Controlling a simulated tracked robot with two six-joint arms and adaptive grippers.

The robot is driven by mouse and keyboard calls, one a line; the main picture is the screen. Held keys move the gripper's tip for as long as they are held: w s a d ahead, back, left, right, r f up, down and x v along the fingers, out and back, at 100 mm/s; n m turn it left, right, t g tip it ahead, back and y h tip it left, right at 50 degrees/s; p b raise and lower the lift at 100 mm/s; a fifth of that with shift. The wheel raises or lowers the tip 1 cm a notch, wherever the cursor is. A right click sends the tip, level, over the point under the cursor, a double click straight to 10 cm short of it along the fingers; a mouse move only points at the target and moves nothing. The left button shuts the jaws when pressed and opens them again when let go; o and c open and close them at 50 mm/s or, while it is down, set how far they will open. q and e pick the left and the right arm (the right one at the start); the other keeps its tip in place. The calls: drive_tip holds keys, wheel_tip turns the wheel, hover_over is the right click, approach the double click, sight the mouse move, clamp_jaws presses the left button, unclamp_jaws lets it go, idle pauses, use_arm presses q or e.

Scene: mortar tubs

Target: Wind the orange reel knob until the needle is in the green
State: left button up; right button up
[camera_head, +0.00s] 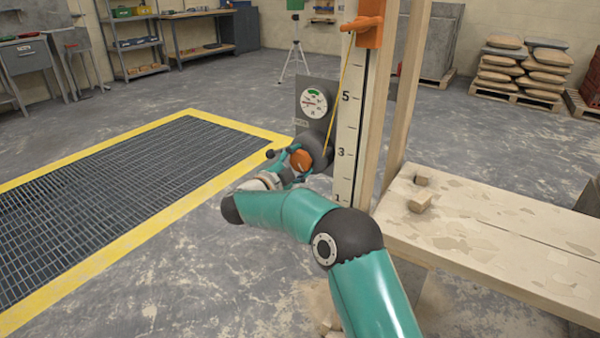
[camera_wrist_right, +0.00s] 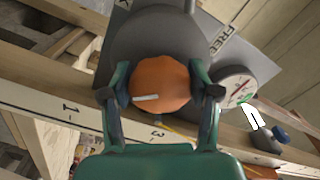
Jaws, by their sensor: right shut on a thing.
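The orange reel knob (camera_wrist_right: 160,84) sits on the dark round reel (camera_wrist_right: 150,40), and a pale mark shows on its face. My right gripper (camera_wrist_right: 160,92) has its two fingers on either side of the knob and is shut on it. In the head view the knob (camera_head: 301,160) shows between the fingers at the post. The white gauge (camera_head: 314,102) is on a grey plate above the reel, with a green band at its top. Its red needle seems to lie off the green, but it is small. The gauge also shows in the wrist view (camera_wrist_right: 237,87). My left gripper is not in view.
A yellow cord (camera_head: 343,95) runs from the reel up to an orange bracket (camera_head: 368,25) on the numbered post (camera_head: 349,120). A wooden bench (camera_head: 490,220) stands at right with small blocks on it. A yellow-edged floor grate (camera_head: 110,180) lies at left.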

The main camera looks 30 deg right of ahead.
drive_tip(key=m+b, duration=0.6)
drive_tip(key=shift+a+f+m, duration=0.1)
drive_tip(key=shift+f+m, duration=0.2)
drive_tip(key=m+b, duration=0.2)
drive_tip(key=m, duration=0.1)
drive_tip(key=shift+b, duration=0.4)
drive_tip(key=shift+r+m+b, duration=0.2)
drive_tip(key=shift+m+b, duration=0.55)
drive_tip(key=shift+m, duration=0.25)
drive_tip(key=o, duration=1.2)
drive_tip(key=shift+r, duration=0.2)
